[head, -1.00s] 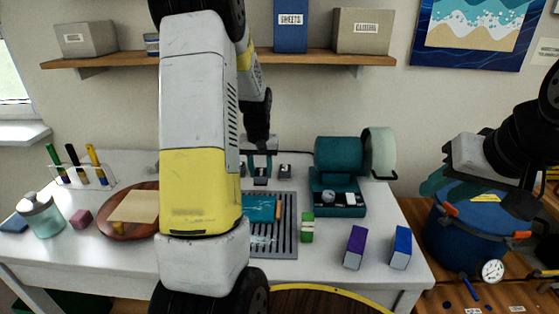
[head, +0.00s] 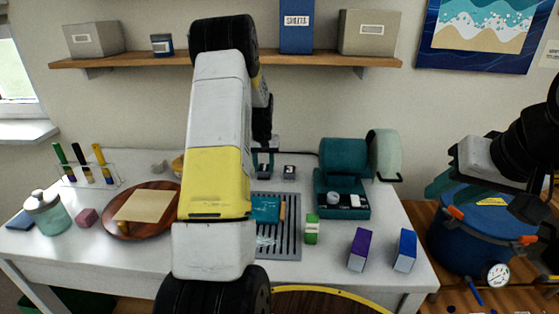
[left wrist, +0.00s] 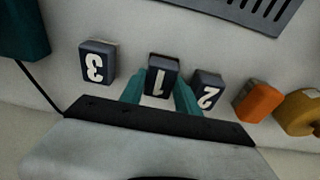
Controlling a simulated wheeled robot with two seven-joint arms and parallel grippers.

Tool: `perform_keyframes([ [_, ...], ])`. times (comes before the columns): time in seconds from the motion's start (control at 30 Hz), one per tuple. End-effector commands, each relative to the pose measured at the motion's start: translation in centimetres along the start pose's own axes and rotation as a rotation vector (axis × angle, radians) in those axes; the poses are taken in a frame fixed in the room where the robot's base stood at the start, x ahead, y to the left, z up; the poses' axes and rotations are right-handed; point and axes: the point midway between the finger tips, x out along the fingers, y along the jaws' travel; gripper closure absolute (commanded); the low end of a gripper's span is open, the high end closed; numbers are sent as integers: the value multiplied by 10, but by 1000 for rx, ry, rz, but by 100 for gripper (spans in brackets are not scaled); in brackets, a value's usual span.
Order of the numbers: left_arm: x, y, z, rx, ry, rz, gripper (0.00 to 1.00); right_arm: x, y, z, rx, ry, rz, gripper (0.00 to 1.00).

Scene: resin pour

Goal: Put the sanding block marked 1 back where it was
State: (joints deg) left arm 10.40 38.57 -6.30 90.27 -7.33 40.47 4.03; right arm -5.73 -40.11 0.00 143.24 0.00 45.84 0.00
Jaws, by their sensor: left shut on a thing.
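The sanding block marked 1 (left wrist: 160,77) is dark with a white numeral, between the teal fingers of my left gripper (left wrist: 160,100) in the left wrist view. My left gripper is shut on it. In the head view block 1 (head: 264,172) shows under the left gripper at the table's back; I cannot tell whether it touches the table. Block 3 (left wrist: 96,64) stands apart on one side and shows in the head view (head: 290,172). Block 2 (left wrist: 206,90) is close beside a finger on the other side. My right gripper (head: 485,195) appears open, at the right.
My left arm hides part of the table. A teal machine (head: 342,180) stands right of the blocks, a grey slotted mat (head: 290,240) in front. An orange block (left wrist: 260,100) and a mustard round thing (left wrist: 298,112) lie beyond block 2. A blue pot (head: 465,240) is at right.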

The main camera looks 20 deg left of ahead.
Motion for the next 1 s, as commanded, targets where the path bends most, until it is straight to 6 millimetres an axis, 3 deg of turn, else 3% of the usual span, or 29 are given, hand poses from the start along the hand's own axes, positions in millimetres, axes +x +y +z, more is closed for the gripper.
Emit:
perform_keyframes([
  [0.2,3,0,1,0,-1,0,99,0,0,0,0,0,0,64],
  [0.23,3,0,1,0,0,0,58,0,0,0,0,0,0,64],
  [0.33,3,0,1,0,0,0,40,0,0,0,0,0,0,64],
  [0.73,-3,0,0,0,1,0,40,0,0,0,0,0,0,64],
  [1.0,-54,0,-1,0,5,0,40,0,0,0,0,0,0,64],
])
